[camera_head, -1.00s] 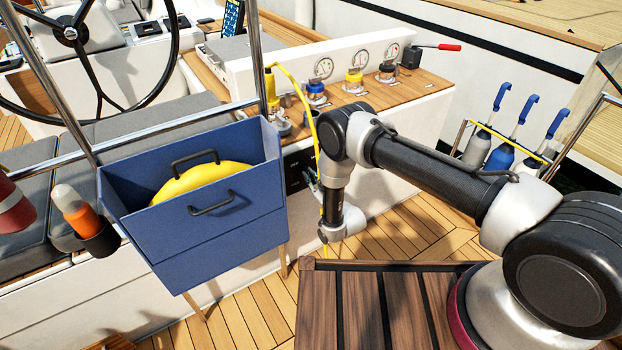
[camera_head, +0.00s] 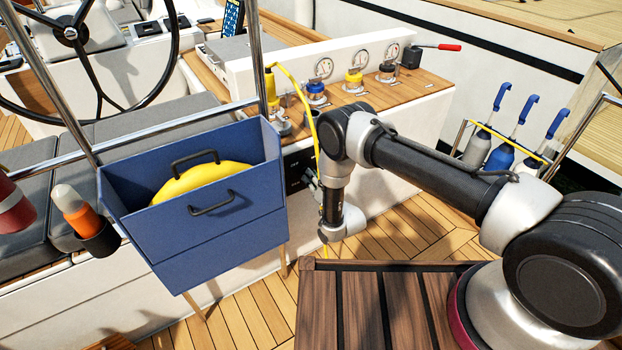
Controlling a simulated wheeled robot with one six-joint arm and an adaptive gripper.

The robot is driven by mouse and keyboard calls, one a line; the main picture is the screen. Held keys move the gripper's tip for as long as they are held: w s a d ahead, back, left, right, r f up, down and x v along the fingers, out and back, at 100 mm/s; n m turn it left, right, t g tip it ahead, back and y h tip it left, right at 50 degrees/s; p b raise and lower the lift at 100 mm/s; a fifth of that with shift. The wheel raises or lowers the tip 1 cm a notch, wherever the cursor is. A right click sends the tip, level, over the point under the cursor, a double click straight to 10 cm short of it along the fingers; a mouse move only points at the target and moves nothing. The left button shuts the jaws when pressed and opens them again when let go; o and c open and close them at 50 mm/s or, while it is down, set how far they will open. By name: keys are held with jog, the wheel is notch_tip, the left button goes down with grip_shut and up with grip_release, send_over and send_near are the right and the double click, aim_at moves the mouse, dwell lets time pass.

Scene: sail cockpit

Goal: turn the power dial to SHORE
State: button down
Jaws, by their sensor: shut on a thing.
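The dark power panel (camera_head: 296,172) is set in the white side of the cockpit console, just right of the blue bin. Part of it is hidden behind the bin and my arm. My gripper (camera_head: 311,180) points at this panel from the right, with its fingers at the panel face. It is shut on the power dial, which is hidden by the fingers. The dial's pointer and the SHORE mark are too small or covered to read.
The blue bin (camera_head: 215,245) with a yellow coil (camera_head: 205,180) stands close left of my gripper. A yellow cable (camera_head: 300,88) hangs past the panel. Winches and gauges sit on the console top (camera_head: 420,88). A slatted wooden table (camera_head: 365,310) is in front.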

jog(key=shift+m, duration=0.9)
jog(key=c, duration=1.5)
grip_release()
jog(key=v, duration=1.2)
